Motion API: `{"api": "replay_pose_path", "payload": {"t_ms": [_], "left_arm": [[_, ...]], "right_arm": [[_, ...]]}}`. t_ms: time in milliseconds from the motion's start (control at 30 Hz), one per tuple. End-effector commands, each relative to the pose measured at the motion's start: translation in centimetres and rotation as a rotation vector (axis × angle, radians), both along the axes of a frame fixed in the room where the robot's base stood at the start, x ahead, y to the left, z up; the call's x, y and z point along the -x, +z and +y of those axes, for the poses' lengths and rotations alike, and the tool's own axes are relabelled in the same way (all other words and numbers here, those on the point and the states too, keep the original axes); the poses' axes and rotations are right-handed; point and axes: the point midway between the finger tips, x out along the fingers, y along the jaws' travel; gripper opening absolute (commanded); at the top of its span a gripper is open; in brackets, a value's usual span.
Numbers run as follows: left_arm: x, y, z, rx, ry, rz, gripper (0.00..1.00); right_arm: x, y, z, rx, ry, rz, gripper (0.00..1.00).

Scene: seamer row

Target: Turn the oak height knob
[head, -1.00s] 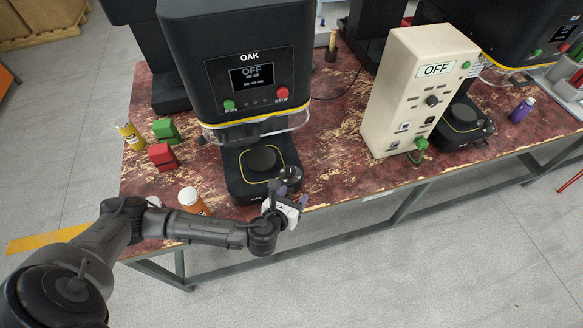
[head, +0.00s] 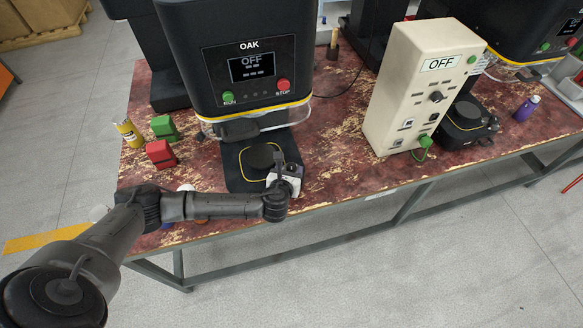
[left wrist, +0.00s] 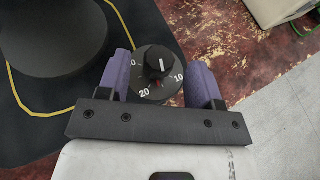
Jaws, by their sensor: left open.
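The oak machine (head: 250,30) stands at the table's front with its screen reading OFF. My left gripper (left wrist: 159,78) is open, with one purple finger on each side of the dial. Gaps show between the fingers and the dial. In the head view the left gripper (head: 286,174) covers most of the knob. My right gripper is not in view.
A beige control box (head: 400,95), also reading OFF, stands to the right. Green (head: 163,127) and red (head: 160,153) blocks and a yellow bottle (head: 128,133) sit to the left. A purple bottle (head: 525,108) stands far right. The table between oak and the box is clear.

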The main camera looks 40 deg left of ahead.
Motion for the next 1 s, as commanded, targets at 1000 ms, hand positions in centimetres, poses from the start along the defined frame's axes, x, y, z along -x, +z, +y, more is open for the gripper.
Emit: {"api": "replay_pose_path", "payload": {"t_ms": [1000], "left_arm": [[-2.5, -1.1, 1.2, -0.001, 0.000, 0.000, 0.29]], "right_arm": [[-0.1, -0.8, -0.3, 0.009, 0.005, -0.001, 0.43]]}}
